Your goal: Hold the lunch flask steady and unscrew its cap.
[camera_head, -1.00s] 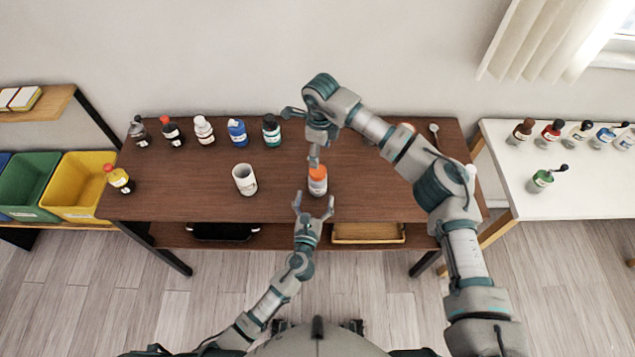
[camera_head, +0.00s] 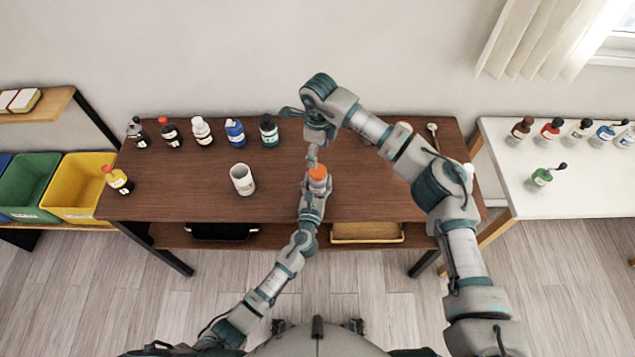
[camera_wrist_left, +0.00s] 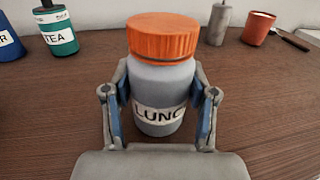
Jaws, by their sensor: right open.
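The lunch flask stands upright near the front middle of the brown table, with its orange cap (camera_head: 318,172) on top. In the left wrist view the grey flask body (camera_wrist_left: 160,86) carries a label reading "LUNC", and the cap (camera_wrist_left: 163,36) sits on it. My left gripper (camera_head: 315,190) is at the flask from the front. Its fingers (camera_wrist_left: 160,98) flank the body below the cap and look closed on it; the contact is partly hidden. My right gripper (camera_head: 312,158) points down just above the cap; its fingers are small and partly hidden by its arm.
A white mug (camera_head: 242,179) stands left of the flask on the table (camera_head: 205,205). Several bottles line the back left, including a teal one (camera_head: 269,130).

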